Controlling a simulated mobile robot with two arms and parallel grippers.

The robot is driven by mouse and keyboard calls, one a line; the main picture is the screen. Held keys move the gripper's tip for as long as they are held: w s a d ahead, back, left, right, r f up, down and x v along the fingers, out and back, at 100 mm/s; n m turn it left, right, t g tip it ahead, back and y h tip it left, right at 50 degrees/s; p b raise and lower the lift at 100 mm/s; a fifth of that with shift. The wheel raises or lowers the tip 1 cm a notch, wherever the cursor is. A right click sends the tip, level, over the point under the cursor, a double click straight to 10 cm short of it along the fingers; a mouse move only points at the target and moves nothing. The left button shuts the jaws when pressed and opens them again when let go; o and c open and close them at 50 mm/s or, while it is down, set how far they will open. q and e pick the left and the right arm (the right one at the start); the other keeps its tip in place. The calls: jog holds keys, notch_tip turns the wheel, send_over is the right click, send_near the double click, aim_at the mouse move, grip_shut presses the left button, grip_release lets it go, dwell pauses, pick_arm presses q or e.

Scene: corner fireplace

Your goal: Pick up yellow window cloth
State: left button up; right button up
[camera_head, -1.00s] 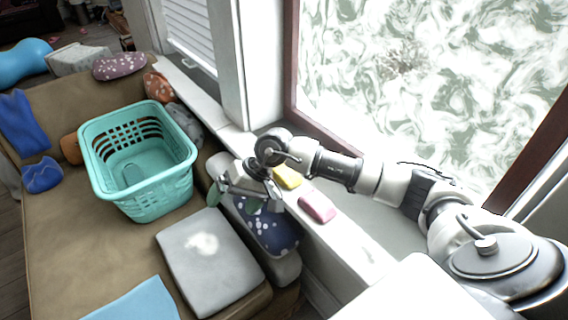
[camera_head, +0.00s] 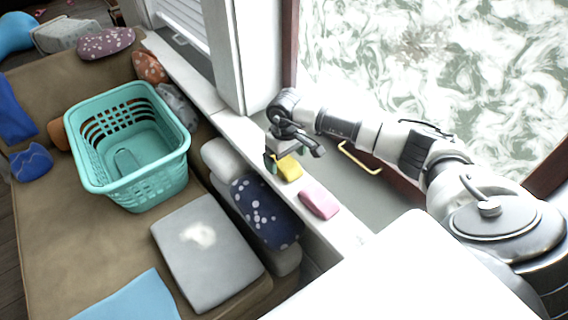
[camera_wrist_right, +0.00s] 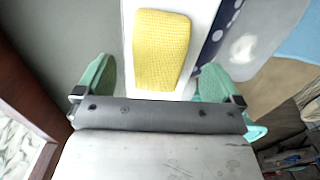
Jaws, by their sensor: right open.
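The yellow window cloth (camera_head: 289,168) lies on the white window ledge, just beyond and below my right gripper (camera_head: 285,157). In the right wrist view the yellow cloth (camera_wrist_right: 161,50) lies flat on the ledge, between and ahead of the two green fingertips of my right gripper (camera_wrist_right: 152,80). These fingers are wide apart, and nothing is held between them. In the head view the gripper partly covers the cloth's upper left part. My left gripper is not in view.
A pink cloth (camera_head: 319,204) lies nearby on the ledge (camera_head: 346,232). The window frame with a yellow handle (camera_head: 359,160) stands close behind my right arm. A sofa (camera_head: 75,225) with a turquoise basket (camera_head: 138,185), a dotted blue cushion (camera_head: 262,212) and a grey cushion (camera_head: 200,265) is left of the ledge.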

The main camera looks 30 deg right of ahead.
aim_at(285, 161)
notch_tip(285, 161, down, 3)
jog(key=shift+w+r, duration=0.1)
jog(key=shift+r, duration=0.1)
jog(key=shift+f, duration=0.4)
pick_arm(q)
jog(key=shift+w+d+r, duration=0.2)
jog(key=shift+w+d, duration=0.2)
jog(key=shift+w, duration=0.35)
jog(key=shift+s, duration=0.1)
pick_arm(e)
jog(key=shift+c, duration=0.2)
jog(key=shift+c, duration=1.1)
jog(key=c, duration=0.7)
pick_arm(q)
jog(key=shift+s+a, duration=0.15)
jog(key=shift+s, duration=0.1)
pick_arm(e)
jog(key=shift+c, duration=0.2)
jog(key=shift+r, duration=0.15)
